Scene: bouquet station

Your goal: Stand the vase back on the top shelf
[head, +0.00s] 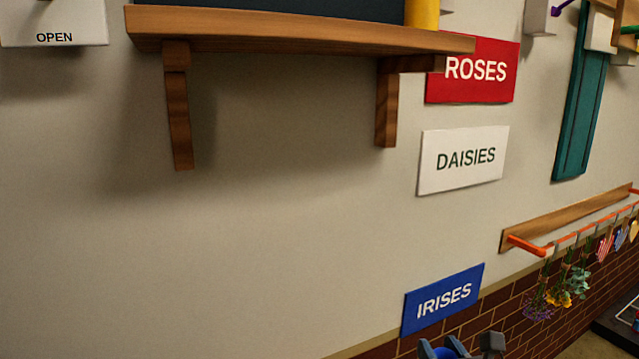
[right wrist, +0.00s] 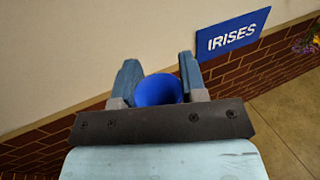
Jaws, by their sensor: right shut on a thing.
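The blue vase (right wrist: 158,90) is between the two fingers of my right gripper (right wrist: 159,84) in the right wrist view, and the gripper is shut on it. Much of the vase is hidden by the gripper body. In the head view my right gripper (head: 460,347) just enters at the bottom edge, with a bit of the blue vase (head: 445,353) showing. A wooden wall shelf (head: 300,33) on two brackets is at the top of the head view, well above the gripper. My left gripper is not in view.
A dark panel (head: 290,10) and a yellow object (head: 422,13) are on the shelf, cut off by the picture's top. Signs reading ROSES (head: 472,70), DAISIES (head: 463,160) and IRISES (head: 443,299) are on the wall. A rail (head: 570,218) with hanging flowers is at right. The wall below the shelf is bare.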

